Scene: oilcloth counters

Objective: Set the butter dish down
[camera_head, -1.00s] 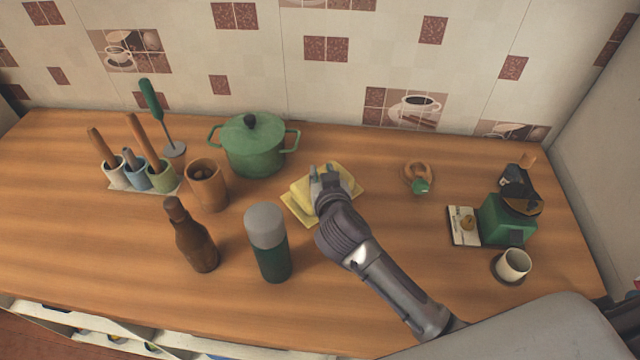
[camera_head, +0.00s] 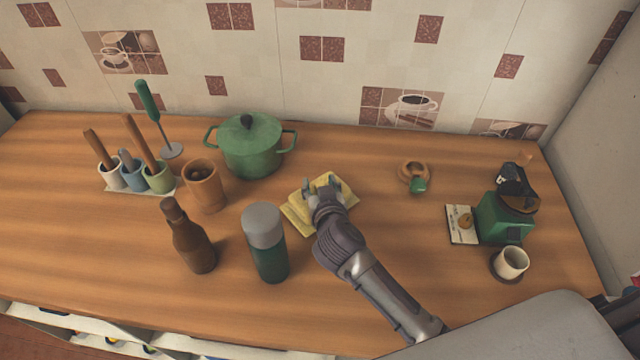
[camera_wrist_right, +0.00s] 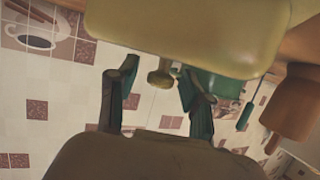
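The yellow butter dish (camera_head: 291,217) appears to rest flat on the wooden counter, in front of the green pot. My right gripper (camera_head: 321,184) is over it and hides part of it. In the right wrist view, which looks upside down, the dish (camera_wrist_right: 185,30) fills the top. A small knob (camera_wrist_right: 160,77) shows between the right gripper's fingers (camera_wrist_right: 158,95), which are spread, with a gap on each side of it. My left gripper is not in view.
The green pot (camera_head: 250,150) stands behind the dish. A green bottle with a grey cap (camera_head: 267,250), a brown bottle (camera_head: 191,240) and a brown cup (camera_head: 205,187) stand to the left. A green coffee grinder (camera_head: 502,218) is at right. Bare counter lies right of the dish.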

